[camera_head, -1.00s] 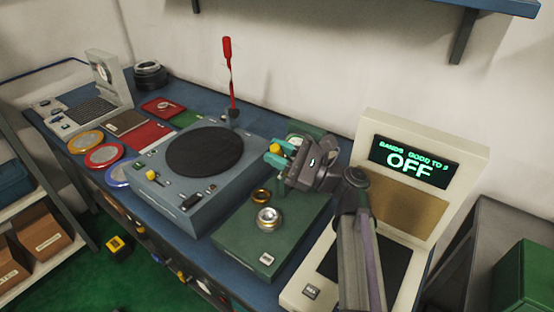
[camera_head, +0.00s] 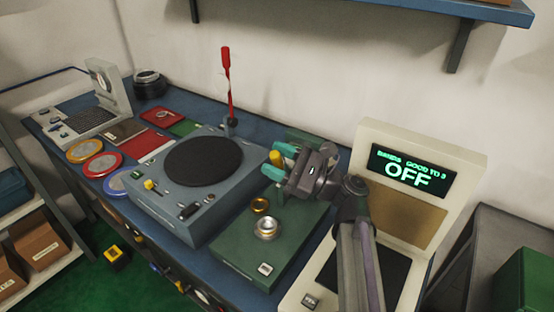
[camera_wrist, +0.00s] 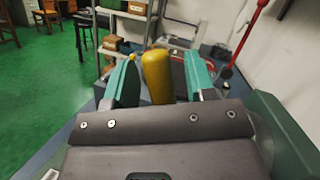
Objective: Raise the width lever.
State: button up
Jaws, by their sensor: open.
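My gripper (camera_head: 279,159) is above the green base block (camera_head: 228,246), at its back left. Its two teal fingers are apart, one on each side of a yellow handle (camera_head: 276,157). In the wrist view the yellow handle (camera_wrist: 158,76) stands between the open fingers, nearer the left one. I cannot tell whether a finger touches it. The handle's lower end is hidden behind my gripper. A red lever (camera_head: 227,72) stands nearly upright behind the turntable machine. No readable label shows which one is the width lever.
The grey turntable machine (camera_head: 150,205) stands left of my gripper. A cream display stand (camera_head: 375,133) reading "OFF" is close on the right. A wall shelf (camera_head: 400,9) hangs above.

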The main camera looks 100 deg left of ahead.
notch_tip(320, 180, up, 10)
jog(key=p, duration=1)
jog(key=shift+r, duration=0.15)
jog(key=d+f+m+y+b, duration=0.1)
jog(key=w+d+f+t+y+b, duration=0.1)
jog(key=f, duration=0.1)
jog(key=w+f+m+t, duration=0.1)
jog(key=f, duration=0.1)
jog(key=shift+w+d+m+y+b, duration=0.15)
jog(key=shift+d+m+y+b, duration=0.15)
jog(key=shift+d+y+b, duration=0.1)
jog(key=w+d+f+m+t+y+b, duration=0.2)
jog(key=w+d+f+m+t+y, duration=0.1)
jog(key=w+f+t+y, duration=0.15)
jog(key=shift+t+h, duration=0.25)
jog(key=shift+h, duration=0.1)
jog(key=x, duration=1.1)
jog(key=shift+w+a+f, duration=0.2)
jog(key=shift+w+a, duration=0.15)
jog(key=shift+a, duration=0.05)
jog(key=shift+c, duration=0.2)
